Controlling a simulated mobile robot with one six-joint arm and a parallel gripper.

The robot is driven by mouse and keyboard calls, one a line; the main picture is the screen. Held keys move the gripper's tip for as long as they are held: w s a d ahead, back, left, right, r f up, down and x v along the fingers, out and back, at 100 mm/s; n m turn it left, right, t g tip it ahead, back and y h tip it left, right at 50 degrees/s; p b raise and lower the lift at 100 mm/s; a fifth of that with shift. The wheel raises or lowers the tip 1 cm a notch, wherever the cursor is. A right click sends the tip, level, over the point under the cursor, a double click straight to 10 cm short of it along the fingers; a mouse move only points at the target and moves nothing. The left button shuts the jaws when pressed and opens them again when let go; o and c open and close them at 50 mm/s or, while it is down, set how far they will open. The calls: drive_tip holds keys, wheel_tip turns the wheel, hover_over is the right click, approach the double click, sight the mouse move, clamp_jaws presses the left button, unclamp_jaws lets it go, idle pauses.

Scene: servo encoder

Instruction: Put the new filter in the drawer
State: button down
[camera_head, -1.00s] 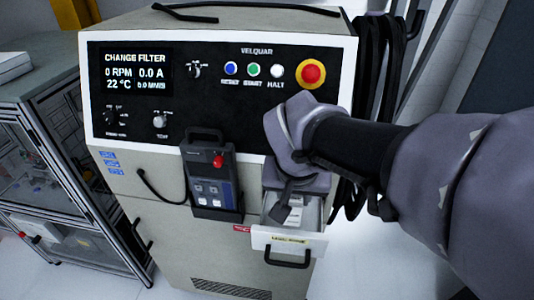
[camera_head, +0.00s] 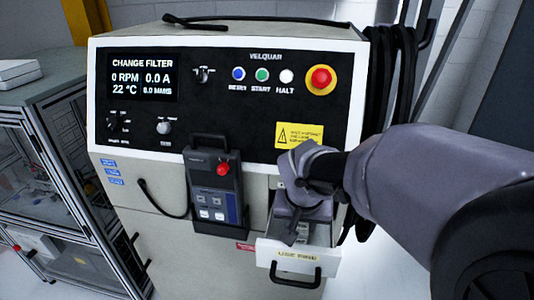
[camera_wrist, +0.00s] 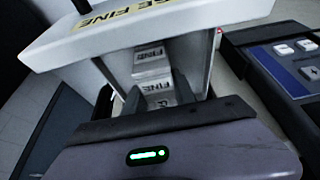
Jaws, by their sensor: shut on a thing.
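The open drawer (camera_head: 285,262) sticks out of the lower right of the machine's front. Its front bears a "USE FINE" label, which shows upside down in the wrist view (camera_wrist: 115,22). My gripper (camera_head: 295,232) points down into the drawer opening. In the wrist view its fingers (camera_wrist: 157,98) are shut on a white block marked "FINE" (camera_wrist: 158,101), the new filter. Another white block with "FINE" lettering (camera_wrist: 151,57) lies in the drawer beyond it, towards the drawer front. Whether the held filter touches the drawer floor is hidden.
The machine's panel (camera_head: 225,100) reads "CHANGE FILTER" and carries buttons and a red stop knob (camera_head: 321,79). A handheld pendant (camera_head: 213,190) hangs just left of the drawer. Black cables (camera_head: 380,80) hang at the machine's right side. A glass-sided cabinet (camera_head: 60,170) stands left.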

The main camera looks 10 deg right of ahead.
drive_tip(key=shift+w+f, duration=0.1)
drive_tip(key=shift+w, duration=0.1)
drive_tip(key=shift+f, duration=0.25)
drive_tip(key=c, duration=1)
unclamp_jaws()
drive_tip(key=shift+r, duration=0.1)
drive_tip(key=shift+r, duration=0.1)
drive_tip(key=p+v, duration=0.5)
drive_tip(key=v, duration=0.7)
drive_tip(key=shift+s+r+p, duration=0.1)
drive_tip(key=shift+r+p, duration=0.05)
drive_tip(key=shift+p, duration=0.15)
drive_tip(key=s+y, duration=0.1)
drive_tip(key=s, duration=0.3)
drive_tip(key=s+a+t+y, duration=0.1)
drive_tip(key=s, duration=0.4)
drive_tip(key=s+a+y, duration=0.1)
drive_tip(key=s, duration=0.4)
drive_tip(key=shift+s+a+r+m, duration=0.15)
drive_tip(key=shift+s+a+m, duration=0.1)
drive_tip(key=shift+m, duration=0.15)
